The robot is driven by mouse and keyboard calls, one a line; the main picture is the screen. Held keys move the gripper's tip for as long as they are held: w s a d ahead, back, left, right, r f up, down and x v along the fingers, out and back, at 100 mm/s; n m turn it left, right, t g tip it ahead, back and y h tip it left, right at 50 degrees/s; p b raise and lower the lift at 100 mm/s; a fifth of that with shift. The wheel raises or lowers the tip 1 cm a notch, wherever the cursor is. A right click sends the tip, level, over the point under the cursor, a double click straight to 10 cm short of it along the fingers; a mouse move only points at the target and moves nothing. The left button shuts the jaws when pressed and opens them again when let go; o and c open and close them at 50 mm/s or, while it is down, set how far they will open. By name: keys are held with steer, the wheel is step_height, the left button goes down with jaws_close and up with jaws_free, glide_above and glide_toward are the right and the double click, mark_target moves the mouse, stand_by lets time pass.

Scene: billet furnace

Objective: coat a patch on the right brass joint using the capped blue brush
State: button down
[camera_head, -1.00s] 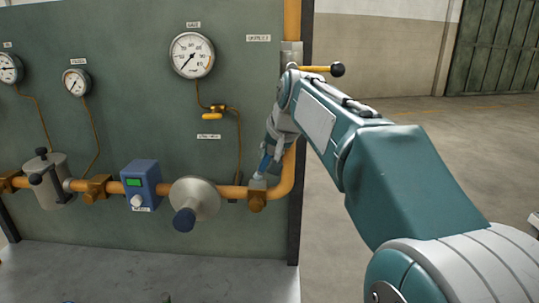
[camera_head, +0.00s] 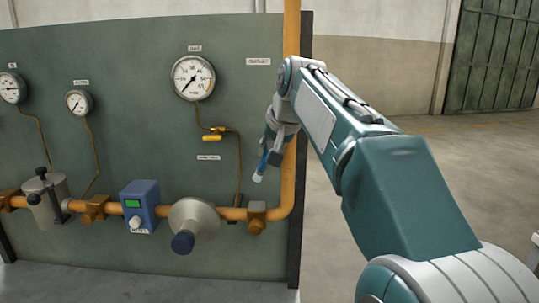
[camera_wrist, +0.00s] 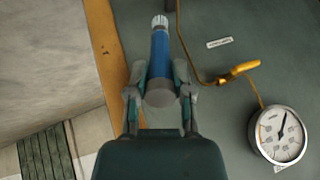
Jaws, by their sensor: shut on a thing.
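My gripper (camera_head: 270,150) is shut on the blue brush (camera_head: 262,165), which points down and slightly left with its pale end lowest. In the wrist view the brush (camera_wrist: 161,50) stands between the two fingers of my gripper (camera_wrist: 160,85), its pale end away from me. The right brass joint (camera_head: 256,226) sits on the orange pipe just before the pipe bends up. Its upper part looks greyer than the rest; I cannot tell whether that is coating. The brush end is above the joint, with a gap between them in the head view.
Left of the joint are a grey round fitting with a dark blue knob (camera_head: 183,242) and a blue box (camera_head: 140,206). The vertical orange pipe (camera_head: 291,100) runs close beside my gripper. A gauge (camera_head: 193,77) and yellow valve (camera_head: 213,137) are on the green panel.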

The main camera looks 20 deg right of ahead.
step_height(320, 180, up, 2)
steer(key=shift+a+r, duration=0.15)
steer(key=shift+r, duration=0.55)
stand_by(0.4)
steer(key=shift+s+f, duration=0.1)
